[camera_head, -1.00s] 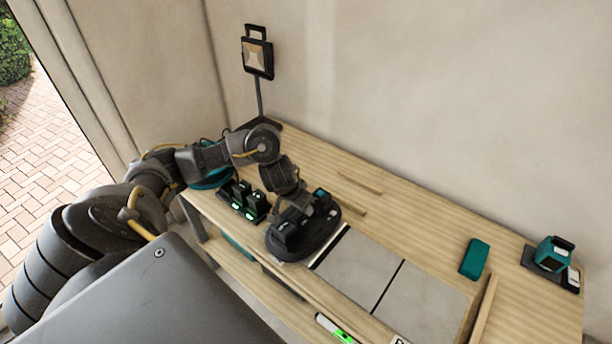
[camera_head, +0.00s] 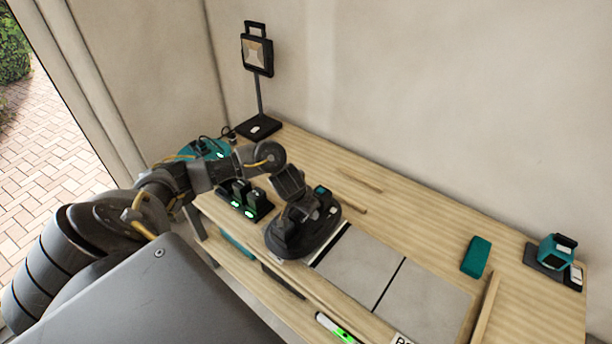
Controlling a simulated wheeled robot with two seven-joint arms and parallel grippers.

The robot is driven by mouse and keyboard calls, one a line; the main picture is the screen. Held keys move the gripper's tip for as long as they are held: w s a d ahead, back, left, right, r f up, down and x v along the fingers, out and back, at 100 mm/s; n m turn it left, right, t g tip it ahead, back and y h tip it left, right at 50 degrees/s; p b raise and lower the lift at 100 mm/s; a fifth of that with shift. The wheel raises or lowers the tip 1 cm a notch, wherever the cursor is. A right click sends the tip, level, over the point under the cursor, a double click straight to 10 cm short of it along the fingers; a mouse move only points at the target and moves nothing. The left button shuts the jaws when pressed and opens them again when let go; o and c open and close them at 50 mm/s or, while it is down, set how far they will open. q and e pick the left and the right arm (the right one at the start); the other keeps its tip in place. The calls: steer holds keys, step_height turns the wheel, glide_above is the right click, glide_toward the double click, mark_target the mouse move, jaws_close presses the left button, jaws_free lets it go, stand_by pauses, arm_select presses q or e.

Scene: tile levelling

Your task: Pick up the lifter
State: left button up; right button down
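The lifter, a dark oval device with a small teal part (camera_head: 304,240), lies at the left end of the grey tiles (camera_head: 360,265) on the wooden table. My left arm comes in from the left and bends down over it. My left gripper (camera_head: 298,212) is at the top of the lifter, around its handle area. The dark fingers blend with the dark lifter, so I cannot tell if they are open or closed on it. The lifter appears to rest on the surface. My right gripper is not in view.
A dark charger rack with green lights (camera_head: 245,200) stands left of the lifter. A work lamp (camera_head: 257,55) and a teal device (camera_head: 205,149) are at the back left. A teal block (camera_head: 476,257) and a teal tool (camera_head: 555,252) lie at right. A green-lit level (camera_head: 336,329) is in front.

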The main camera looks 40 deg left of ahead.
arm_select(q)
steer(key=shift+f+p, duration=0.25)
steer(key=shift+p, duration=0.05)
stand_by(0.5)
steer(key=shift+w+r, duration=0.1)
jaws_close()
